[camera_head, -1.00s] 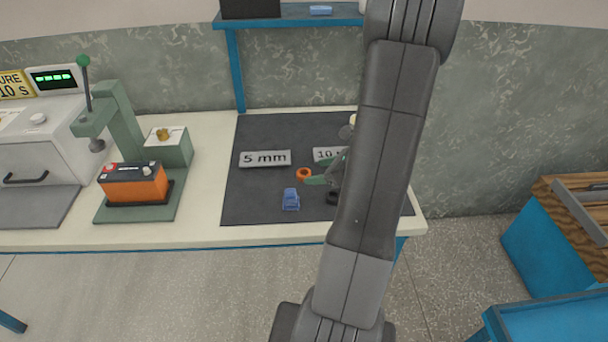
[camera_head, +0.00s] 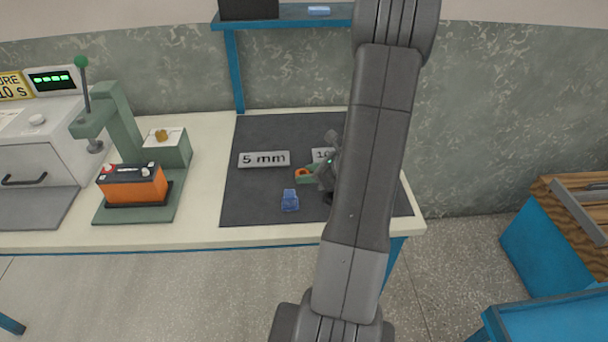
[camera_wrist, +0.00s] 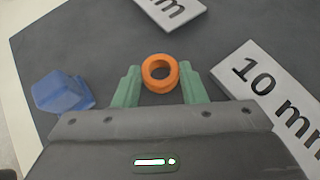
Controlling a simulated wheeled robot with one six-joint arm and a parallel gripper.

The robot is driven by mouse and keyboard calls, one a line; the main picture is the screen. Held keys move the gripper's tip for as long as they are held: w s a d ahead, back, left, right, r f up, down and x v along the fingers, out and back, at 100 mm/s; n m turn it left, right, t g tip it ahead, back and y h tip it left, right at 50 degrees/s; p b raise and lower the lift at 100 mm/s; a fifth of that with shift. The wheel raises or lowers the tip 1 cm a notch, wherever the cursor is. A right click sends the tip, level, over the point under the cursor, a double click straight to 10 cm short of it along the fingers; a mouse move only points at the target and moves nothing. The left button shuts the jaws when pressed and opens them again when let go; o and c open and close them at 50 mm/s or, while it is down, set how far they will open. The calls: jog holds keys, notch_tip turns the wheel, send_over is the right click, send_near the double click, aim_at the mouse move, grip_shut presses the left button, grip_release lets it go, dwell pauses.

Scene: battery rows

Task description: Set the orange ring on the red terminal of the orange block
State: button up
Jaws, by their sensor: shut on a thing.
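The orange ring (camera_wrist: 159,73) sits between the green fingertips of my gripper (camera_wrist: 160,84) in the wrist view. My gripper is shut on it. In the head view the ring (camera_head: 302,173) and the gripper show at the dark mat, partly hidden by my arm. Whether the ring touches the mat is hard to tell. The orange block (camera_head: 133,187) is a battery with a dark top on the green press base at the left. Its red terminal (camera_head: 109,169) is at the top left corner.
A green press (camera_head: 115,110) with a lever overhangs the orange block. A blue piece (camera_head: 290,200) stands on the dark mat (camera_head: 255,205), left of the gripper in the wrist view. Signs reading 5 mm (camera_head: 264,159) and 10 mm (camera_wrist: 275,92) lie near. A grey machine (camera_head: 40,140) is far left.

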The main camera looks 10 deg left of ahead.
jog(key=shift+r, duration=0.15)
notch_tip(320, 180, up, 18)
jog(key=p, duration=0.2)
jog(key=shift+f, duration=0.2)
